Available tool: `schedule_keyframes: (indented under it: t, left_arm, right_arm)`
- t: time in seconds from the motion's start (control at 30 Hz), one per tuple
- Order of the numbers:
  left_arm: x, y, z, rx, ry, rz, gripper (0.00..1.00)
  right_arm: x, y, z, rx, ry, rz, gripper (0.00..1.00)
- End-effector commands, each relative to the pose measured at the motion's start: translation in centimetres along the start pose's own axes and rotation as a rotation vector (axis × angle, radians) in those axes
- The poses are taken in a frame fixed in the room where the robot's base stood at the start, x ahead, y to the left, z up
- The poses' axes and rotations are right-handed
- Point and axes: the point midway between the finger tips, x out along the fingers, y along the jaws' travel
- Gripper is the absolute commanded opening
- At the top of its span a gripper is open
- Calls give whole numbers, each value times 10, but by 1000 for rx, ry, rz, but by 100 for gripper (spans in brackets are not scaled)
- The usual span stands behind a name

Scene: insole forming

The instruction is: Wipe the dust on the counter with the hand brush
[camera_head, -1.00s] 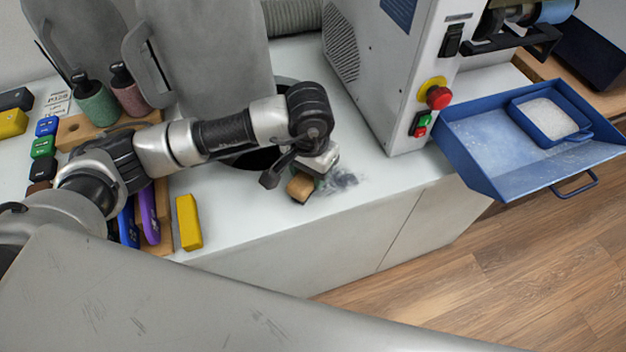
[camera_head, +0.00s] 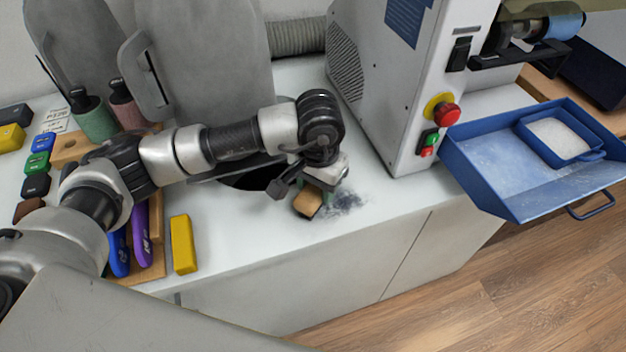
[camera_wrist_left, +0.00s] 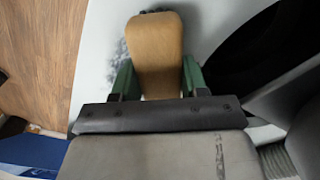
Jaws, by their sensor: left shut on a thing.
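The hand brush (camera_head: 308,203) has a tan wooden body and is low over the white counter (camera_head: 245,232). My left gripper (camera_head: 322,190) is shut on it. In the left wrist view the brush (camera_wrist_left: 156,48) sits between the two green fingers of my left gripper (camera_wrist_left: 155,80). A patch of dark grey dust (camera_head: 346,201) lies on the counter just right of the brush. Some dust (camera_wrist_left: 118,65) also shows beside and beyond the brush in the left wrist view. My right gripper is not in view.
A grey-white machine (camera_head: 385,100) with a red button stands behind the dust. A blue tray (camera_head: 490,160) is at the right. A dark round opening (camera_head: 250,178) is behind my arm. A yellow block (camera_head: 184,244) and a wooden rack (camera_head: 155,262) are at the left.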

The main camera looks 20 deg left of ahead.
Motion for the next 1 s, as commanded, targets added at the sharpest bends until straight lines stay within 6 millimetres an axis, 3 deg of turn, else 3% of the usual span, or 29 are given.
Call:
schedule_keyframes:
  t: [1.0]
  left_arm:
    - [0, 50, 39, 2, -1, 0, 3]
  right_arm:
    - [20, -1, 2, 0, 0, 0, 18]
